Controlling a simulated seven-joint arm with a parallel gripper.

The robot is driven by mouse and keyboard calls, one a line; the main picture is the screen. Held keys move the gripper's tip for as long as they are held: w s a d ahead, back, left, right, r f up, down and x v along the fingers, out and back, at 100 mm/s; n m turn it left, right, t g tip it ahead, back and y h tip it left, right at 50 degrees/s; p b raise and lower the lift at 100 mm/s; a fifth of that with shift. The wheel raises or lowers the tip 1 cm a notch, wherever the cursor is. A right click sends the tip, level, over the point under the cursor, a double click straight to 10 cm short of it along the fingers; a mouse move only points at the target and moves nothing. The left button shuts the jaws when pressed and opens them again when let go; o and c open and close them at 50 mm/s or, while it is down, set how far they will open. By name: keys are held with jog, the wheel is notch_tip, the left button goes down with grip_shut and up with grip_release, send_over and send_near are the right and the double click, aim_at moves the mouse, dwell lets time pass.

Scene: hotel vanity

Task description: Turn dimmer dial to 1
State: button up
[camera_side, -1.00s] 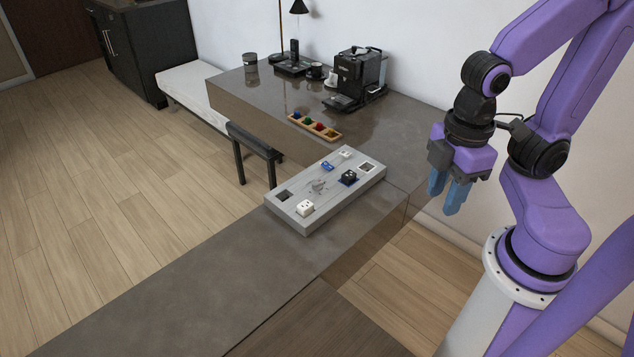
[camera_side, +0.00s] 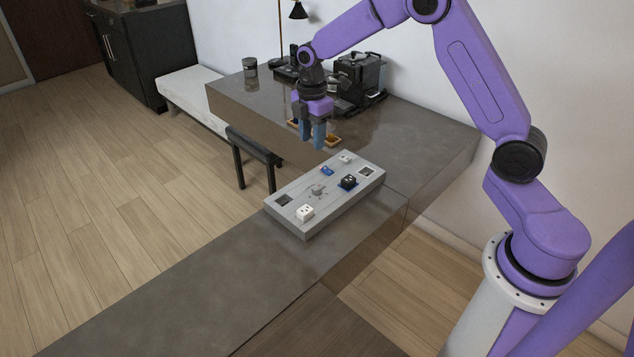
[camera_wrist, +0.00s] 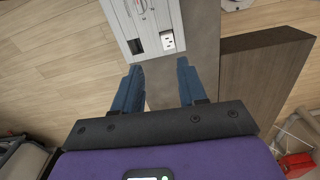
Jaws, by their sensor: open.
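The dimmer dial (camera_side: 318,190) is a grey knob near the middle of a light grey panel (camera_side: 285,218) lying on the desk. Its markings are too small to read in the side view. My gripper (camera_side: 312,138) has blue fingers, points down and is open and empty. In the side view it appears above the panel's far edge, not touching it. In the wrist view the fingers of my gripper (camera_wrist: 160,80) are spread wide, and the panel (camera_wrist: 118,18) shows beyond them, partly cut by the top edge.
The panel also bears a white outlet block (camera_side: 304,212), a black block (camera_side: 348,182) and a blue switch (camera_side: 327,170). A wooden tray (camera_side: 333,141) lies behind my gripper. A coffee machine (camera_side: 362,80) and a lamp (camera_side: 298,12) stand at the back. The desk's near part is clear.

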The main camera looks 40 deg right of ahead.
send_over(317, 187)
notch_tip(317, 187, down, 3)
jog(key=shift+n, duration=0.4)
notch_tip(317, 187, down, 17)
jog(key=shift+f, duration=0.2)
grip_shut()
